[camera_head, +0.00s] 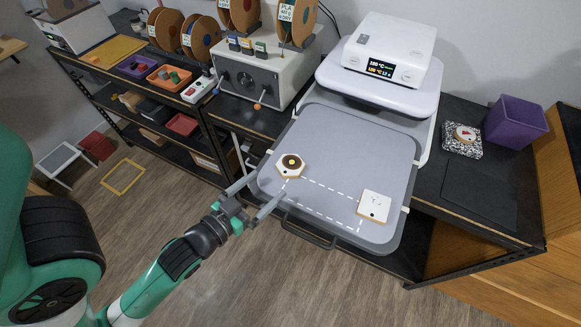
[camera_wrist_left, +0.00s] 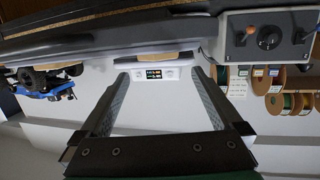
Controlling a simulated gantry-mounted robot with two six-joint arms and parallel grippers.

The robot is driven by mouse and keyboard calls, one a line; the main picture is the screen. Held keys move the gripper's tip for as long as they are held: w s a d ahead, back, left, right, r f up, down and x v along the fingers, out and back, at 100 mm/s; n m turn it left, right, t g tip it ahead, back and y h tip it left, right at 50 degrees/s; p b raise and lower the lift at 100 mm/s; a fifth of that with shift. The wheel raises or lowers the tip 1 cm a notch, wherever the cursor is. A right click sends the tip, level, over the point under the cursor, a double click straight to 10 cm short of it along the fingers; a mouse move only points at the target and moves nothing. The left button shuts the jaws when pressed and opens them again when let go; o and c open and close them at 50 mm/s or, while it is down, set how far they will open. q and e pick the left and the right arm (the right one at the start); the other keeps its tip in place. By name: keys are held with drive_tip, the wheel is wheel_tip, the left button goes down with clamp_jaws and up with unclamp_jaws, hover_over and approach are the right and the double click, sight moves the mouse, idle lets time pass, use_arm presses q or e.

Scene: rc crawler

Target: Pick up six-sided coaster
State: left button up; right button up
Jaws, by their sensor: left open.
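The six-sided coaster (camera_head: 290,172) lies flat at the left side of the grey tray (camera_head: 345,140); it has a light rim and a dark round centre with a yellow dot. My left gripper (camera_head: 268,188) is open and empty at the tray's near left edge, its fingertips pointing toward the coaster and just short of it. In the left wrist view, which is upside down, the coaster's thin tan edge (camera_wrist_left: 166,57) shows between the open fingers (camera_wrist_left: 152,84). My right gripper is not in view.
A square white coaster (camera_head: 374,206) lies at the tray's right front, with dashed white lines between the coasters. A white device with a display (camera_head: 390,50) stands behind. A grey box with spools (camera_head: 255,75) stands left. A purple bin (camera_head: 515,122) is at right.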

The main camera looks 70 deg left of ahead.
sight(288, 166)
use_arm(q)
drive_tip(key=x, duration=0.3)
drive_tip(key=shift+w, duration=0.15)
drive_tip(key=shift+w+a, duration=0.15)
drive_tip(key=shift+w, duration=0.05)
drive_tip(key=x, duration=0.2)
drive_tip(key=p+x, duration=0.1)
drive_tip(key=x, duration=0.1)
drive_tip(key=shift+w+r, duration=0.1)
drive_tip(key=shift+r, duration=0.1)
drive_tip(key=shift+w+a+f, duration=0.15)
drive_tip(key=shift+w+a, duration=0.05)
drive_tip(key=shift+w, duration=0.1)
drive_tip(key=c, duration=1)
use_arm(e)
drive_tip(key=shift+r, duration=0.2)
use_arm(q)
drive_tip(key=shift+p, duration=0.3)
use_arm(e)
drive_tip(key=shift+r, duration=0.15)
